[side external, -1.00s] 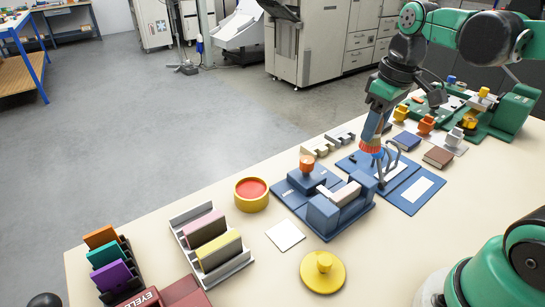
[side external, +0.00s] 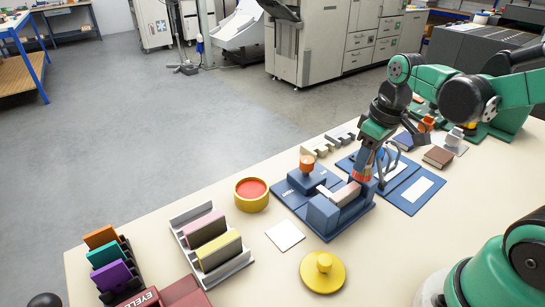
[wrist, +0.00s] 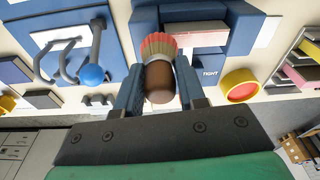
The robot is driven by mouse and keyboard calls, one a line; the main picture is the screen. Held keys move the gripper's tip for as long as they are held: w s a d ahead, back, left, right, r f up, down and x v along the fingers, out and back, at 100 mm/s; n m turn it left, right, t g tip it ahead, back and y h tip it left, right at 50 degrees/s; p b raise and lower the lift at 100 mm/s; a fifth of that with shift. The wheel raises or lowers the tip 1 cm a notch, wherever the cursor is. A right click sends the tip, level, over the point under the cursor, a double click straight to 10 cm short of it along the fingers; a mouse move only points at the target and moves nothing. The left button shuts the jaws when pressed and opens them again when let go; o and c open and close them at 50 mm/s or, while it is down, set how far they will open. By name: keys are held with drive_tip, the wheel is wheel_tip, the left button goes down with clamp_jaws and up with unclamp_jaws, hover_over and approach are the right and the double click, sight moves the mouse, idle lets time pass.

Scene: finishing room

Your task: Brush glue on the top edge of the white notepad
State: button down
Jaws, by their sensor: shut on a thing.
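My gripper (side external: 370,156) is shut on a brush with red bristles (side external: 362,175) and a dark brown handle. In the wrist view the brush handle (wrist: 160,82) sits between the two blue fingers, bristles pointing away from my gripper. The white notepad (side external: 346,194) appears to be the pale block held in the blue clamp fixture (side external: 322,213). Its visible edge looks pinkish in the wrist view (wrist: 195,38). The bristles are at the right end of this block; I cannot tell whether they touch it.
A yellow pot with red contents (side external: 252,195) stands left of the clamp. A grey hooped stand (side external: 390,160) is close to my gripper's right. A white square (side external: 285,235) and a yellow knobbed disc (side external: 323,270) lie in front.

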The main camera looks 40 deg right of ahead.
drive_tip(key=shift+f, duration=0.7)
drive_tip(key=shift+a+r, duration=0.4)
drive_tip(key=shift+a, duration=0.4)
drive_tip(key=shift+a+f, duration=0.25)
drive_tip(key=shift+a, duration=0.35)
drive_tip(key=shift+a+f, duration=0.2)
drive_tip(key=shift+a, duration=2.6)
drive_tip(key=shift+d, duration=3.35)
drive_tip(key=shift+d+r, duration=0.25)
drive_tip(key=shift+d, duration=0.65)
drive_tip(key=shift+r, duration=3.8)
drive_tip(key=shift+f, duration=0.1)
